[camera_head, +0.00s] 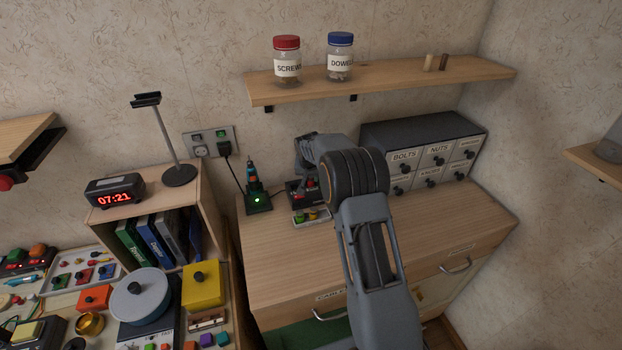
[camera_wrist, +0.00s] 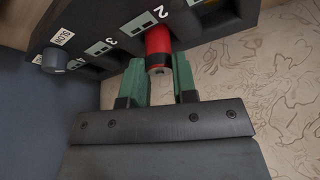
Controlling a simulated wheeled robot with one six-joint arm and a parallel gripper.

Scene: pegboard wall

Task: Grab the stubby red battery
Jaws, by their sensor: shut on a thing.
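The stubby red battery (camera_wrist: 158,43) is upright in the picture in the wrist view, with a dark end and a small metal tip facing me. It stands at the bay marked 2 of a dark charger (camera_wrist: 107,27); I cannot tell how deep it sits. My gripper (camera_wrist: 160,70) has its two green fingers on either side of the battery, shut on it.
A small tray (camera_head: 312,218) with colored pieces lies in front of the charger. A tool in a lit stand (camera_head: 256,197) is at its left, and a grey drawer unit (camera_head: 424,148) at its right. A shelf (camera_head: 385,81) with two jars hangs above. The cabinet top (camera_head: 285,260) is clear in front.

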